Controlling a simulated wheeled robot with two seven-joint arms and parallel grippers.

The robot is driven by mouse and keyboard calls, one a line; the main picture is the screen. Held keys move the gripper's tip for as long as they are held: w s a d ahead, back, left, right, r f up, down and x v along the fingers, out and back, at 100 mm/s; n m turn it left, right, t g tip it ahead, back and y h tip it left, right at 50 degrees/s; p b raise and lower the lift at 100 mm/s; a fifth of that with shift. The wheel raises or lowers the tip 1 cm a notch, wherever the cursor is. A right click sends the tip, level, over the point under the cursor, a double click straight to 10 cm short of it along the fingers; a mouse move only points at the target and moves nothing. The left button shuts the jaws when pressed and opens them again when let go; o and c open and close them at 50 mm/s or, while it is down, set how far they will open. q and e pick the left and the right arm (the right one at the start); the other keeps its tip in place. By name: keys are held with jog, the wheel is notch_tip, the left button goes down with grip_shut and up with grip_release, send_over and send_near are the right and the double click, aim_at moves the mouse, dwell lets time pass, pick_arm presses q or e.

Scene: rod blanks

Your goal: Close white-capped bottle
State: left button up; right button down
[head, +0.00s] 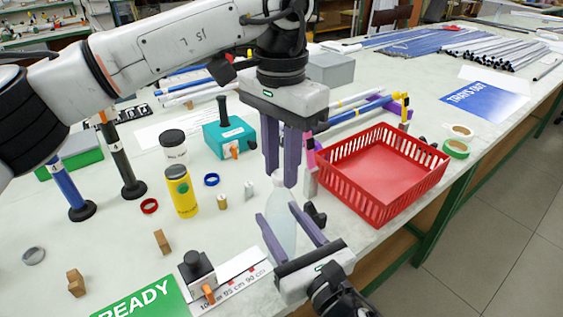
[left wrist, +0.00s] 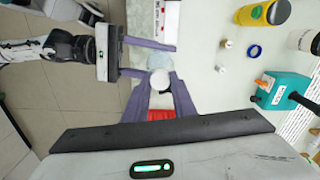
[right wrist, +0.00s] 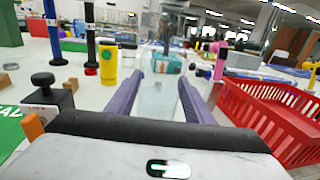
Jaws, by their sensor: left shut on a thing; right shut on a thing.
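The clear, see-through bottle (head: 281,222) stands upright near the table's front edge. My right gripper (head: 277,214) reaches in from the front and is shut around its body; the bottle also shows between the fingers in the right wrist view (right wrist: 158,98). My left gripper (head: 280,182) points straight down over the bottle's top. In the left wrist view its fingers are shut on the round white cap (left wrist: 160,80), above the bottle (left wrist: 158,60). I cannot tell whether the cap is seated on the neck.
A red basket (head: 380,180) stands close to the right. A yellow jar (head: 181,195), a blue ring (head: 211,180) and a teal box (head: 229,140) are to the left and behind. A black-knobbed block (head: 197,270) sits at the front left near the green READY sign (head: 145,300).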

pick_arm(q)
jog(key=shift+m, duration=1.2)
jog(key=o, duration=1)
jog(key=shift+c, duration=0.3)
